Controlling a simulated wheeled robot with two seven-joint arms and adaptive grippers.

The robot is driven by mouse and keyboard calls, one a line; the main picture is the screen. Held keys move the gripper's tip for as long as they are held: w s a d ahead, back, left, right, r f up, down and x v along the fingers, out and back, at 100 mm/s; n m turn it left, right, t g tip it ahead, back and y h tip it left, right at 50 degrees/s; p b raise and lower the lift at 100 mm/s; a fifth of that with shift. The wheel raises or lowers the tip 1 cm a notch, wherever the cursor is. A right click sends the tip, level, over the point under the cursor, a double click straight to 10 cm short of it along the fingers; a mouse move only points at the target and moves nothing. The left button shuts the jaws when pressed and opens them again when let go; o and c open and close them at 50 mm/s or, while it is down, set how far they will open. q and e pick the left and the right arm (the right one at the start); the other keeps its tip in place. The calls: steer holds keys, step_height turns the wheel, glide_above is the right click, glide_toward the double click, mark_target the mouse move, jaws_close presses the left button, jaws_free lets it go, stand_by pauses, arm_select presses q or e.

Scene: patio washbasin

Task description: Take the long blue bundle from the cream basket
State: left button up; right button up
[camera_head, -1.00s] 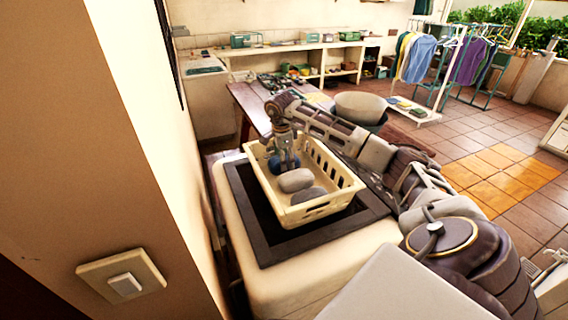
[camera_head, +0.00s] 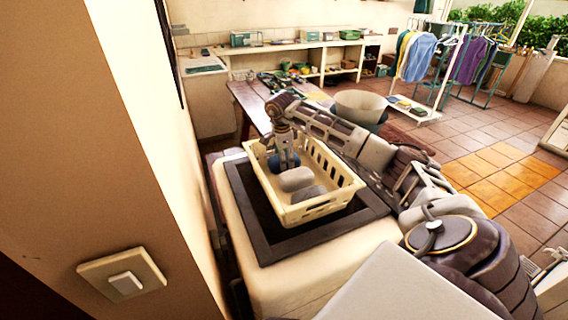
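The cream basket (camera_head: 325,207) sits over the dark recessed basin (camera_head: 262,240) of the white washstand. Inside it, a blue bundle (camera_head: 276,164) lies toward the back left, partly hidden by my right gripper. A light grey bundle (camera_head: 296,180) and a darker grey one (camera_head: 309,196) lie nearer the front. My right gripper (camera_head: 285,165) reaches down into the basket from above, with its fingers at the blue bundle. The fingertips are too small and covered to show whether they are closed on it. My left gripper is not in view.
A wall edge with a light switch (camera_head: 123,281) stands close on the left. Behind the washstand are a wooden table (camera_head: 250,101) and a large pale bowl (camera_head: 361,103). A drying rack with clothes (camera_head: 418,58) stands at the back right. Tiled floor is open at right.

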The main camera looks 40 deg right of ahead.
steer(key=shift+r, duration=0.15)
steer(key=shift+r+b, duration=0.7)
steer(key=shift+r, duration=4.15)
